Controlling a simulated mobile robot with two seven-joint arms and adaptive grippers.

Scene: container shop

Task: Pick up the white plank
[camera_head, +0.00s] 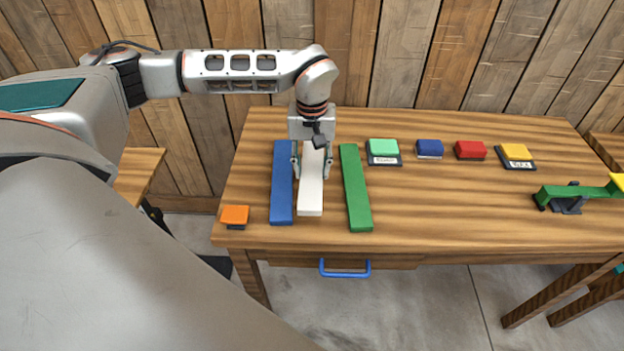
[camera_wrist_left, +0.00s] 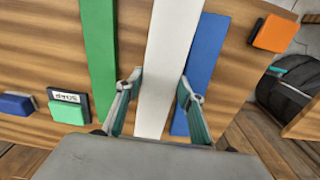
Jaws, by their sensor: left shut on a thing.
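The white plank (camera_head: 311,192) lies between a blue plank (camera_head: 282,190) on its left and a green plank (camera_head: 355,190) on its right in the head view. My left gripper (camera_head: 311,172) reaches down over it from above, one finger on each long side, and is shut on it. In the left wrist view, the white plank (camera_wrist_left: 168,70) runs between the two fingers of my left gripper (camera_wrist_left: 160,90). I cannot tell whether the plank is clear of the tabletop. My right gripper is in neither view.
On the wooden table (camera_head: 440,215) are an orange block (camera_head: 235,215), a light green block (camera_head: 383,147), a dark blue block (camera_head: 429,147), a red block (camera_head: 470,149) and a yellow block (camera_head: 516,151). The table's front middle is clear.

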